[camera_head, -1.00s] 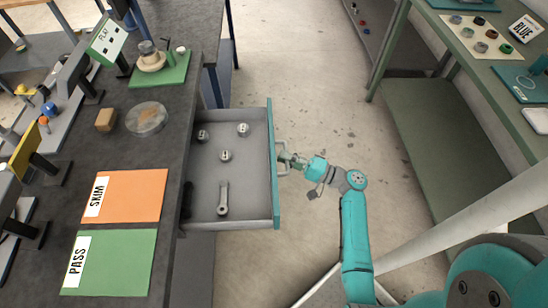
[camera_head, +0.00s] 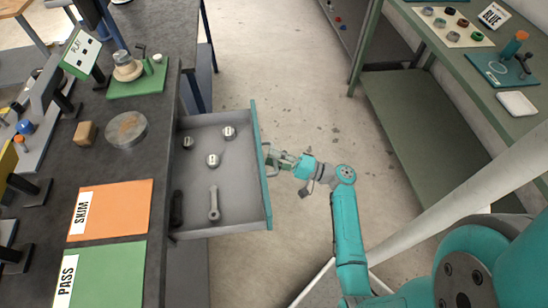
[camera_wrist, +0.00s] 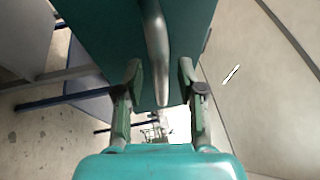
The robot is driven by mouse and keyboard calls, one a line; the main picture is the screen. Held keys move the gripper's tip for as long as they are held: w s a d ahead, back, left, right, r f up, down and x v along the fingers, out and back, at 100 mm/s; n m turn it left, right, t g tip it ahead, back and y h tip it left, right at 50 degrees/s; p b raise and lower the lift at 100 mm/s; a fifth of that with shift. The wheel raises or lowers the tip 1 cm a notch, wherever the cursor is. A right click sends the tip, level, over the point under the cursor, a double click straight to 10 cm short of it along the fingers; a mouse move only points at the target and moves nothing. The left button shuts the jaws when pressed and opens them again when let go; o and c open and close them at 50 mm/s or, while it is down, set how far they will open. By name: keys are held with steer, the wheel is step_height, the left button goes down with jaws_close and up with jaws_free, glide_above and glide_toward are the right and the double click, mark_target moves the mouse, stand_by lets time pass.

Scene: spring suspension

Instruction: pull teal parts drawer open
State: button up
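The teal parts drawer (camera_head: 264,190) sticks well out of the dark bench, with its grey inside visible. It holds several small silver parts (camera_head: 213,160), a silver lever-shaped part (camera_head: 214,204) and a dark part (camera_head: 177,208) near the bench edge. In the wrist view, the drawer's metal bar handle (camera_wrist: 155,50) runs down between my gripper's fingers (camera_wrist: 160,70). The fingers stand apart on either side of the handle, with gaps visible. In the head view, my gripper (camera_head: 276,161) is at the outer face of the drawer front.
Orange (camera_head: 125,208) and green (camera_head: 110,272) mats lie on the bench, beside a round disc (camera_head: 126,130) and a brown block (camera_head: 86,133). A green shelf table (camera_head: 430,120) stands at the right. The floor (camera_head: 300,85) between is open.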

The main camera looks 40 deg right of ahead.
steer(key=v, duration=0.7)
stand_by(0.6)
